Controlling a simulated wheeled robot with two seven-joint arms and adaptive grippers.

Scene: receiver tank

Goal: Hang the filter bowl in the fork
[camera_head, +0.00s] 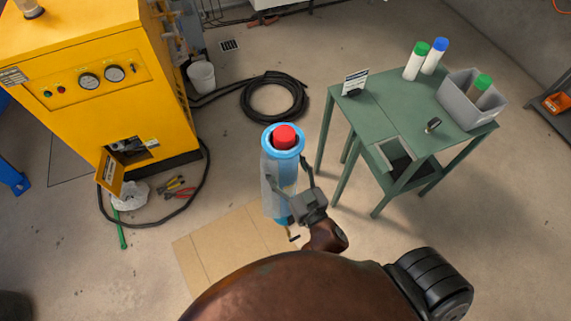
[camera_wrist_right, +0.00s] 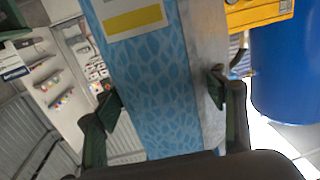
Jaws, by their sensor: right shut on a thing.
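The filter bowl (camera_head: 269,178) is a tall grey-and-blue cylinder with a light-blue collar and a red part in its open top. It is roughly upright in the middle of the head view, with a small drain fitting at its lower end. My right gripper (camera_head: 289,178) is shut on its side, one finger on either side. In the right wrist view, the bowl (camera_wrist_right: 150,85) fills the space between the fingers (camera_wrist_right: 165,108), showing a blue pattern and a yellow-and-white label. I cannot make out the fork in either view. My left gripper is not in view.
A yellow machine (camera_head: 75,110) with gauges and an open hatch stands left. A green table (camera_head: 395,115) with bottles and a grey bin (camera_head: 458,103) stands right. A hose coil (camera_head: 275,97), white bucket (camera_head: 201,77), pliers (camera_head: 176,187) and cardboard (camera_head: 215,255) lie around on the floor.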

